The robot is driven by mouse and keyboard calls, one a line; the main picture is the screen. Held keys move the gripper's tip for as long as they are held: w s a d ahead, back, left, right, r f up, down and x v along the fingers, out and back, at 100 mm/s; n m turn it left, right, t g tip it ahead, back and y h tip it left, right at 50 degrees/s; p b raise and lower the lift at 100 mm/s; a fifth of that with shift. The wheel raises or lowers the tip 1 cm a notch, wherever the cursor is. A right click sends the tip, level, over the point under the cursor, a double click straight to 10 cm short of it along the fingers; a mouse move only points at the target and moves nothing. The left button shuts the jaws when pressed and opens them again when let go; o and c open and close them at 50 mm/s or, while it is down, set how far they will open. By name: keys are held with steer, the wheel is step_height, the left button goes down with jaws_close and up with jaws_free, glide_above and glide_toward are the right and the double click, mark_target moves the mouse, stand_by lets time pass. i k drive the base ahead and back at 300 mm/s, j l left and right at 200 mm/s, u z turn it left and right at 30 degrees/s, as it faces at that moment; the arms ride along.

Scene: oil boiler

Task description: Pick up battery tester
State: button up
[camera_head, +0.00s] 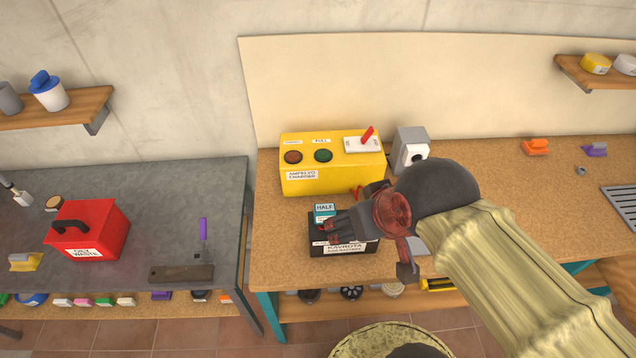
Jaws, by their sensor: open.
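A small teal device (324,212) with a label reading HALF is at the back left of a black battery (345,248) marked KAVROTA; it looks like the battery tester. I cannot tell whether it rests on the battery or stands behind it. My gripper (366,252) is open above the battery. One dark finger reaches left, close to the teal device in the picture, and the other points down on the right. The gripper hides part of the battery's top. I see no contact with the device and nothing held between the fingers.
A yellow charger (333,178) with a red lever stands behind the battery. A grey-white box (410,150) is to its right. The cork bench (500,185) is mostly clear on the right. A red oil waste box (88,232) stands on the grey table at left.

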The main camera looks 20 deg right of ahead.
mark_target(321, 212)
steer(key=k+j, duration=0.7)
steer(key=j, duration=0.2)
